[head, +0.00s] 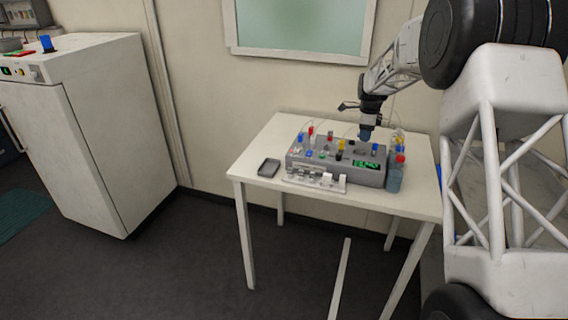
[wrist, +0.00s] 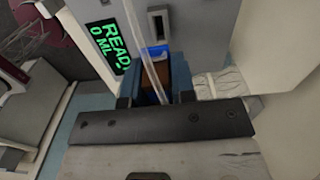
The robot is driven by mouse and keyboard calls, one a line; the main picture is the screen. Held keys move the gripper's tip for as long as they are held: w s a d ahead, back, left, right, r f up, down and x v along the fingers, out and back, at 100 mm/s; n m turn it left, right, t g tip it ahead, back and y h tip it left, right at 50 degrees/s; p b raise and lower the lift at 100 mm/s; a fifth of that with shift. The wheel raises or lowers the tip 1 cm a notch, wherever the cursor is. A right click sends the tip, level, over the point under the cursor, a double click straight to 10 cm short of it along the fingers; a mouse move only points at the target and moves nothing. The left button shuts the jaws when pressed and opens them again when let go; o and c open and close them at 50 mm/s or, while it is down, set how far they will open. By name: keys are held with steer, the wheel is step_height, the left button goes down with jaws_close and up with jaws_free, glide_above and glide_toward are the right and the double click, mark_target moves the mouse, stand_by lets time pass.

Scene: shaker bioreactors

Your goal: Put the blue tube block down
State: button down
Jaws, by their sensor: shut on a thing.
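My gripper (head: 365,134) points down just above the right part of the grey device on the white table. In the wrist view, its two dark blue fingers (wrist: 155,82) are shut on a small piece, the blue tube block (wrist: 154,50), whose bright blue edge shows between the fingertips. A clear tube runs past the fingers there. The fingers hide most of the block, and I cannot tell whether it touches the device. The grey device (head: 318,168) has a green lit display (wrist: 112,42) reading "READY" and "0 ML".
Bottles with red and yellow caps (head: 395,178) stand at the device's right end. Several coloured caps stick up from its top. A white rack (head: 315,183) lies in front, and a dark tray (head: 269,167) to the left. The table's (head: 265,140) left part is clear.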

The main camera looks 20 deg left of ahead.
steer(key=shift+s+d+r+n, duration=0.1)
steer(key=shift+d+r+n, duration=0.1)
steer(key=shift+d, duration=0.15)
steer(key=shift+s+d+r+n, duration=0.1)
steer(key=shift+d+n, duration=0.1)
steer(key=shift+d, duration=0.15)
steer(key=shift+s+d+r+n, duration=1.25)
steer(key=shift+s+d+n, duration=0.7)
steer(key=shift+d+n, duration=1.45)
steer(key=shift+s+d+r+n, duration=1.2)
steer(key=shift+s+d+n, duration=0.7)
steer(key=shift+d+n, duration=1.5)
steer(key=s+a+f+m, duration=0.4)
steer(key=s+a+m, duration=0.1)
steer(key=a, duration=0.8)
steer(key=s+a+f+m, duration=0.5)
steer(key=s+a, duration=0.1)
steer(key=a, duration=0.7)
steer(key=s+a+f+m, duration=0.4)
steer(key=s+a, duration=0.2)
steer(key=a, duration=0.7)
steer(key=shift+a+f+m, duration=0.15)
steer(key=shift+a+m, duration=0.15)
steer(key=shift+m, duration=0.1)
glide_above(271, 169)
steer(key=shift+s+a+f, duration=0.1)
steer(key=shift+f, duration=0.65)
steer(key=shift+f, duration=1.75)
